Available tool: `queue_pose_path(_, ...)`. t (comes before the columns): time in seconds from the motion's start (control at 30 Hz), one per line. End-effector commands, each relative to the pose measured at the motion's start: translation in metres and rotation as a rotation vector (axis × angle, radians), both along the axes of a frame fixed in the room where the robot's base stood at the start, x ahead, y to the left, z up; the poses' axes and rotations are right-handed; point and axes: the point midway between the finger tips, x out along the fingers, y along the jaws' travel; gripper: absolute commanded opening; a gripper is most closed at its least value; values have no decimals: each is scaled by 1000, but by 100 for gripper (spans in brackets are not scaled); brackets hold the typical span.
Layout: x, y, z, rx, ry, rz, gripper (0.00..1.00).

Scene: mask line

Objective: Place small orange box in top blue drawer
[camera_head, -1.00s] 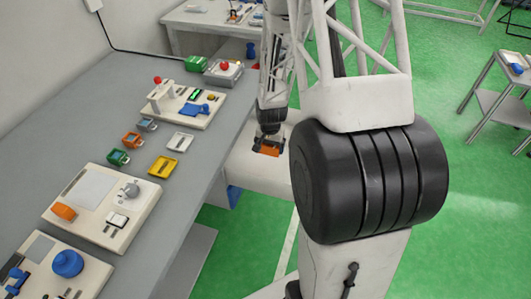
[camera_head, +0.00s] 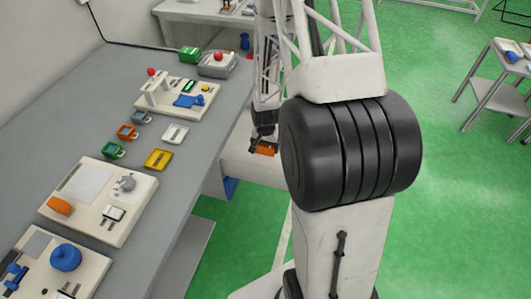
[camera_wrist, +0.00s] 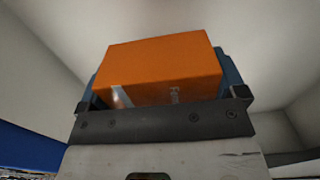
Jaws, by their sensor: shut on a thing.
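My gripper (camera_head: 264,138) is shut on the small orange box (camera_head: 265,149), holding it by its two sides. The box also fills the middle of the wrist view (camera_wrist: 160,68), between the fingers, with pale print on its near face. In the head view, box and gripper show against a white unit (camera_head: 245,165) at the right of the grey workbench. A blue part (camera_head: 231,187) shows low on that unit, and blue also shows at the lower left of the wrist view (camera_wrist: 30,147). I cannot tell which drawer this is or whether it is open.
Pale walls surround the box in the wrist view. Green floor lies open at right, near a metal cart (camera_head: 495,90).

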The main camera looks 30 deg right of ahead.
Motion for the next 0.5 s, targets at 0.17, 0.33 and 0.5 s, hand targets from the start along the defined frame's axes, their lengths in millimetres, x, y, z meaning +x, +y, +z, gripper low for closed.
queue_pose_path(0.17,0,0,-2,0,0,0,66)
queue_pose_path(0.33,0,0,-2,0,0,0,66)
queue_pose_path(0.5,0,0,-6,1,2,0,66)
